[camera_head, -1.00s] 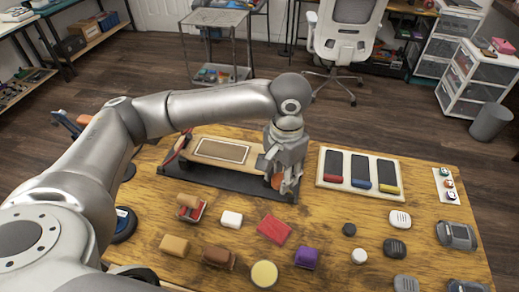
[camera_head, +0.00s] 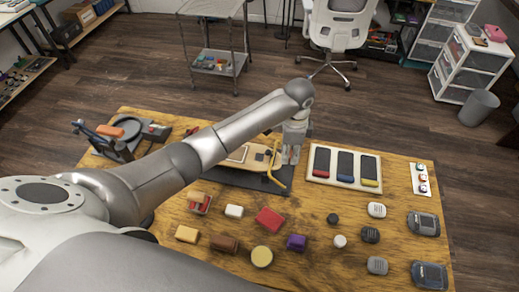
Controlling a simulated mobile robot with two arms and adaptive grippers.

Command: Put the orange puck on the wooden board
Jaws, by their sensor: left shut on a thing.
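The wooden board (camera_head: 256,156) lies on a dark mat (camera_head: 223,174) in the middle of the table, partly hidden behind my left arm. A pale rectangle outline shows on it. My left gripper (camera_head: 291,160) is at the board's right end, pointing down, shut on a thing. That thing is hidden by the fingers now; an orange puck showed between them a second ago. A thin bent yellow piece (camera_head: 274,174) shows just left of the fingers, over the board's right end. My right gripper is not in view.
A panel with three dark slabs (camera_head: 345,165) lies right of the gripper. In front are a red block (camera_head: 269,220), a purple block (camera_head: 296,243), a yellow disc (camera_head: 262,256) and several small parts. A clamp-like device with an orange part (camera_head: 131,125) stands at the left.

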